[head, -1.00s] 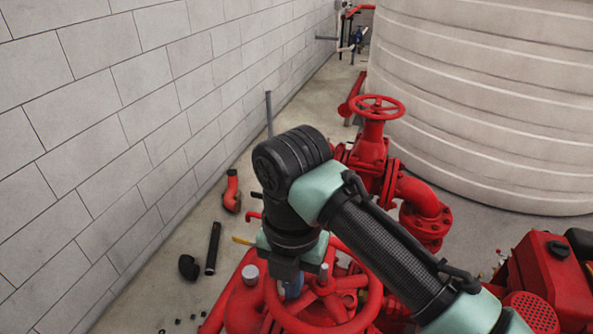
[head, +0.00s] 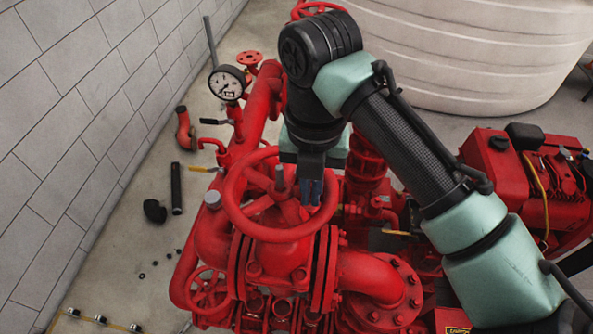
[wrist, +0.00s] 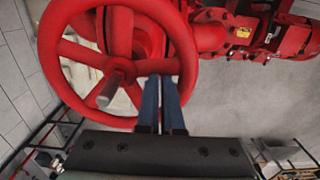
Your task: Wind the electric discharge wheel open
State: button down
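A large red handwheel (head: 232,205) with spokes and a grey spindle end (head: 280,178) lies roughly level on a red valve in front of me. It also fills the upper left of the wrist view (wrist: 70,90), with its spindle end left of the fingers. My gripper (head: 309,188) points down at the wheel, right of the spindle. In the wrist view its two blue fingers (wrist: 160,82) stand side by side with only a narrow gap, crossing the rim and reaching a spoke. Nothing is visibly held between them. Contact depth cannot be judged.
A pressure gauge (head: 227,82) and a small red wheel (head: 250,58) stand left of my arm. Another red wheel (head: 318,8) is partly hidden behind my wrist. A red engine (head: 510,175) is at right, a pale tank (head: 460,50) behind. Loose parts lie by the block wall.

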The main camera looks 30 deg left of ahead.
jog(key=w+a, duration=0.1)
jog(key=a, duration=0.1)
jog(key=w+a+p, duration=0.1)
jog(key=w+a, duration=0.1)
jog(key=shift+r, duration=0.15)
jog(key=shift+a, duration=0.15)
jog(key=shift+s+d, duration=0.1)
jog(key=shift+d, duration=0.3)
notch_tip(320, 180, up, 8)
jog(key=p, duration=0.3)
jog(key=shift+p, duration=0.35)
